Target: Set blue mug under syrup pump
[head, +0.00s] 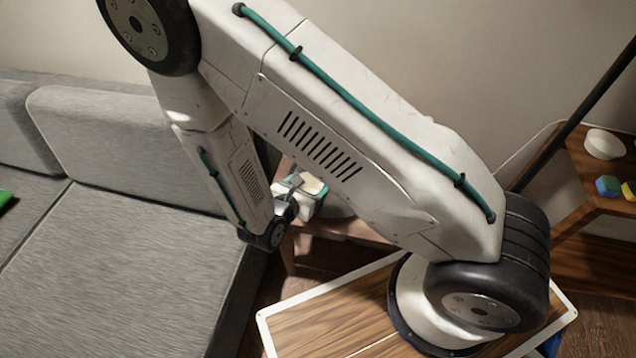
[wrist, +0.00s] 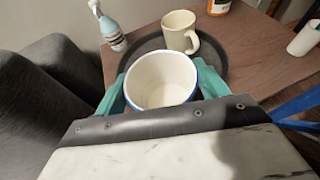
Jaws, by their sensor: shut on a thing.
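My gripper (wrist: 161,88) is shut on a mug (wrist: 160,78) with a cream inside and a blue rim, which I take as the blue mug. The teal fingers clasp it from both sides, and its mouth faces the wrist camera. Its base and most of its outside are hidden. A pale blue bottle with a white pump top (wrist: 110,28), likely the syrup pump, stands ahead and to the left, apart from the mug. In the head view my arm hides most of the gripper area.
A dark round tray (wrist: 213,65) lies on the wooden table (wrist: 262,55) just beyond the held mug. A cream mug (wrist: 181,32) stands on it. An orange-labelled bottle (wrist: 218,6) and a white cup (wrist: 305,38) are farther right. A grey sofa (head: 120,260) borders the left.

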